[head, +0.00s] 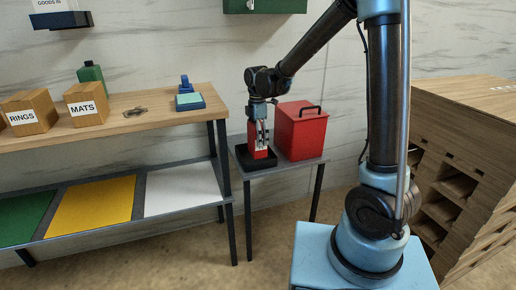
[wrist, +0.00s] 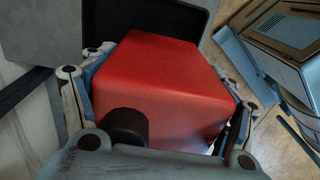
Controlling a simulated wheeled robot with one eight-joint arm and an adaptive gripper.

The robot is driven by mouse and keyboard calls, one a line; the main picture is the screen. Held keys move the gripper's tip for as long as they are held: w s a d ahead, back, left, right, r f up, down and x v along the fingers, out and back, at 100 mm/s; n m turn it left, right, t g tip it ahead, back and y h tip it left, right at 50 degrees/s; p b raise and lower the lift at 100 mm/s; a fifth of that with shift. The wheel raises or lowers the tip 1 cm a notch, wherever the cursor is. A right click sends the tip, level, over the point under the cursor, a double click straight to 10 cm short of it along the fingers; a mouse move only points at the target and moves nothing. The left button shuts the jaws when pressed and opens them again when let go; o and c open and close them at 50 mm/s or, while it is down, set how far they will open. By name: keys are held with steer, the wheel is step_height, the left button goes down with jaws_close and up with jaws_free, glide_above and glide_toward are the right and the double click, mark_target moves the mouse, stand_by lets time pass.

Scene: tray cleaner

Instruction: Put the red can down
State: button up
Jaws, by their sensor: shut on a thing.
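The red can (head: 259,154) is held in my gripper (head: 262,141) at the small side table. In the wrist view the red can (wrist: 165,75) fills the middle, a boxy red body with a short black cap facing the camera. The gripper's fingers lie on both sides of it. In the head view the can's lower part is at a shallow black tray (head: 268,165) on the table's left side. Whether its bottom touches the tray floor cannot be told.
A large red box (head: 302,131) with a black handle stands right beside the tray on the side table (head: 300,164). The long wooden bench (head: 150,105) to the left holds MATS (head: 87,104) and RINGS (head: 29,112) boxes. A wooden shelf unit (head: 460,170) stands at right.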

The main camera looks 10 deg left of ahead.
steer(key=shift+s+f, duration=0.1)
steer(key=shift+f, duration=2.25)
steer(key=o, duration=2.1)
steer(key=shift+c, duration=0.2)
step_height(320, 180, up, 12)
steer(key=shift+r, duration=0.1)
